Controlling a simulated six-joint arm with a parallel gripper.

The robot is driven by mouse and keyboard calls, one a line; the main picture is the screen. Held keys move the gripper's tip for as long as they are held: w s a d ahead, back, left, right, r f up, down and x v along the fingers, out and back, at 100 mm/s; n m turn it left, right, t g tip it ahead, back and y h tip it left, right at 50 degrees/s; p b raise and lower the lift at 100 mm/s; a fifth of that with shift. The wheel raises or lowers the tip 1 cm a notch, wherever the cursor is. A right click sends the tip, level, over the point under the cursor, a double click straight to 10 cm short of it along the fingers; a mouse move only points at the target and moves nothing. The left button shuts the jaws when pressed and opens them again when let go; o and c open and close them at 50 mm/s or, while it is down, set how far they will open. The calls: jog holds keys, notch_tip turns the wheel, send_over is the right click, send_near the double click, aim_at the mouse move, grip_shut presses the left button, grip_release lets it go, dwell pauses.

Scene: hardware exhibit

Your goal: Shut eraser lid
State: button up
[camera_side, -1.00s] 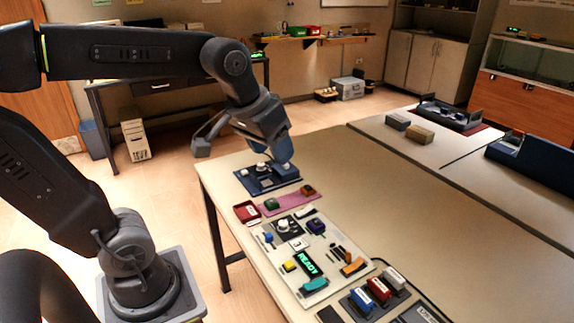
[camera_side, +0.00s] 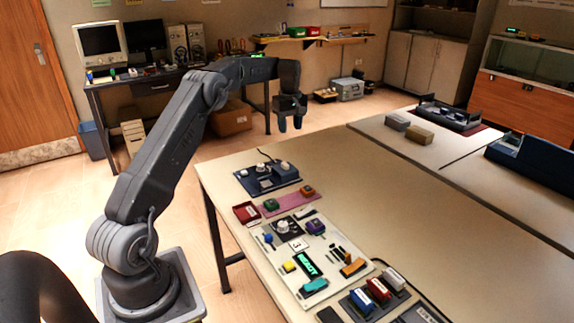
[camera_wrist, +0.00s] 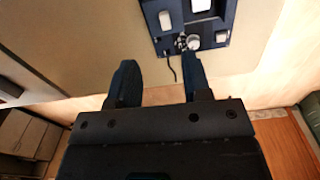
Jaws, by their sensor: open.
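My gripper (camera_side: 290,126) is raised in the air beyond the far end of the table, fingers pointing down. In the wrist view its two dark fingers (camera_wrist: 160,62) are apart with nothing between them. A dark blue panel (camera_side: 267,187) with white knobs and blocks lies at the table's far left corner, below and apart from my gripper. It also shows at the top of the wrist view (camera_wrist: 224,20). I cannot tell which part is the eraser lid. An open-topped red box (camera_side: 246,213) lies nearer on the left edge.
A pink strip (camera_side: 289,203) with small blocks lies beside the red box. A pale board (camera_side: 330,284) holds several small parts and a green-lit display (camera_side: 307,264). Coloured blocks (camera_side: 380,288) stand at the front. The table's right side (camera_side: 400,215) is clear.

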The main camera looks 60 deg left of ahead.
aim_at(287, 165)
jog(key=shift+n, duration=0.3)
jog(key=f, duration=0.5)
jog(key=a+f, duration=0.1)
jog(key=f, duration=0.9)
jog(key=shift+a+f, duration=0.3)
grip_shut()
